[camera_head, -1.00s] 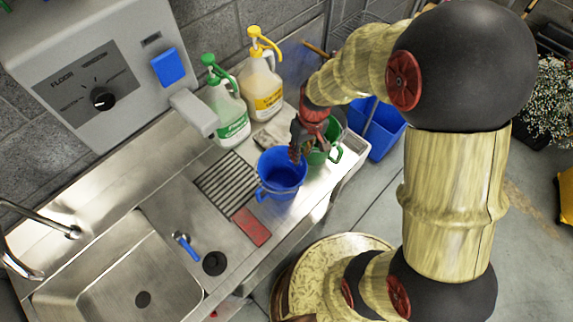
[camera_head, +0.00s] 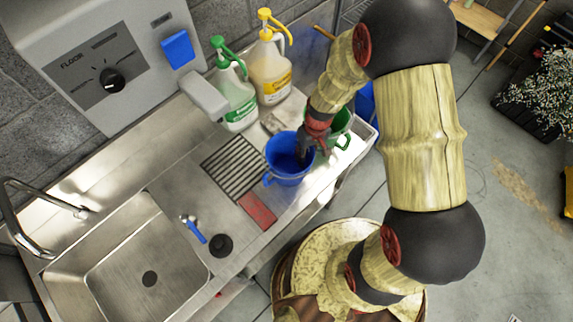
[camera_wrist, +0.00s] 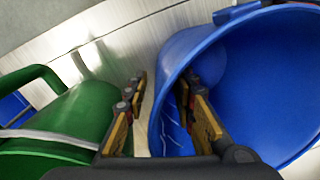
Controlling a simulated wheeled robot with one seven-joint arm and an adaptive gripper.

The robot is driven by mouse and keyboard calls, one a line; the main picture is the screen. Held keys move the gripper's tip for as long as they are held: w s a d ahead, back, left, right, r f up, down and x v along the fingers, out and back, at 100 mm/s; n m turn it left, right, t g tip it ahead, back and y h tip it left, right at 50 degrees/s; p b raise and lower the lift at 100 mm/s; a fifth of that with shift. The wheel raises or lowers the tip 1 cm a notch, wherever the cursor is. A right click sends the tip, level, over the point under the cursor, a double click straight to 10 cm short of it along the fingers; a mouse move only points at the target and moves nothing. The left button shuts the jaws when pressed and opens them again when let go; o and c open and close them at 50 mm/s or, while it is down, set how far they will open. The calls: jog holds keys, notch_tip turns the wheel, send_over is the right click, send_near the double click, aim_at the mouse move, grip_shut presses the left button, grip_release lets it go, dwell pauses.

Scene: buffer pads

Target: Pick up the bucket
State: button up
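The blue bucket (camera_head: 290,178) stands upright on the steel counter right of the sink. It fills the right of the wrist view (camera_wrist: 275,70), where its inside shows. My gripper (camera_head: 303,152) is at the bucket's right rim, pointing down. In the wrist view my gripper (camera_wrist: 160,88) is open and straddles the rim: one finger is inside the blue bucket, the other outside, beside a green bucket. A gap shows between the outer finger and the blue wall. The inner fingertip's contact with the wall cannot be told.
The green bucket (camera_head: 342,124) stands close on the right of the blue one; it also shows in the wrist view (camera_wrist: 75,125). A green-capped jug (camera_head: 236,97) and a yellow-capped jug (camera_head: 270,72) stand behind. A red pad (camera_head: 257,211) and drain grate (camera_head: 232,167) lie left.

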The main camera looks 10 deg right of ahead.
jog(key=shift+f, duration=0.3)
jog(key=shift+c, duration=1.2)
jog(key=c, duration=0.4)
grip_shut()
